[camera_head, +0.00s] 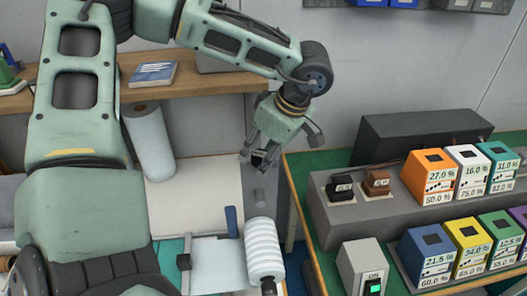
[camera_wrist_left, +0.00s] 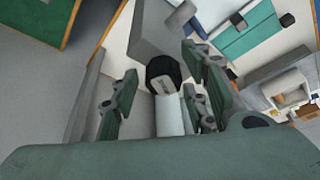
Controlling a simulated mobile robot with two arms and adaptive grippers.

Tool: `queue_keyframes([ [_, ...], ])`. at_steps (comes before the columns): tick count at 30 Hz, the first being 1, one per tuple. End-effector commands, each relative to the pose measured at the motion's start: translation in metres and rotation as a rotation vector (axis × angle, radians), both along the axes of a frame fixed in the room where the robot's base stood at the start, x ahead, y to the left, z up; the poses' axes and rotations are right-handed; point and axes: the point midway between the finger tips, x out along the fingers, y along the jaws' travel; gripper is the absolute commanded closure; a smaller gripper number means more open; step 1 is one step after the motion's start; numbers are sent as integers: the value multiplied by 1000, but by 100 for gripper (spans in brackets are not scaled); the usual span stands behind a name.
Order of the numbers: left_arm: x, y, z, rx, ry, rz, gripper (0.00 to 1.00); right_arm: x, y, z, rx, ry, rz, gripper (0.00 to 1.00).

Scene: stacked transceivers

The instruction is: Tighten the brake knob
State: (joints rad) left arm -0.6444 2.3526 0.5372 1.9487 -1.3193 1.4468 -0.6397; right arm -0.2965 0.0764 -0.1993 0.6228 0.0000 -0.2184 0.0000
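My left gripper (camera_head: 268,150) hangs at the upper middle of the head view, fingers pointing down and spread apart. In the left wrist view a black rounded knob (camera_wrist_left: 163,70) with a pale front patch lies between the two open fingers. I see a gap on each side of it, so neither finger appears to touch it. I take it to be the brake knob. A pale grey block or shaft (camera_wrist_left: 170,115) is seen just below it in that view. In the head view the knob is largely hidden by the gripper. My right gripper is not in view.
A green-topped table (camera_head: 322,262) at right holds a grey stand with several coloured percentage boxes and a grey box with a green light (camera_head: 362,268). A white ribbed roll (camera_head: 263,248) and a blue cylinder (camera_head: 231,222) stand below the gripper. A paper roll (camera_head: 148,142) leans at left.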

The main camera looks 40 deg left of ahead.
Motion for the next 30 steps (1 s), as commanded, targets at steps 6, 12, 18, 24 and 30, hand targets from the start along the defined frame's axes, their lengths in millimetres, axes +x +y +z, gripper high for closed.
queue_keyframes([
  [6, 0, 0, 0, 1, 0, 0, 79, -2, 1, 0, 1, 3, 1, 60],
  [12, 1, 0, 1, 1, -3, 0, 97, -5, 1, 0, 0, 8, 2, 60],
  [18, 2, 0, -2, 2, -8, -47, 98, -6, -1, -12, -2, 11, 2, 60],
  [24, 1, -1, -4, 5, -10, -240, 98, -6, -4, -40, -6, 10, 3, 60],
  [30, 0, -1, 1, 4, -10, -388, 99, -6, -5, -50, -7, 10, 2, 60],
])
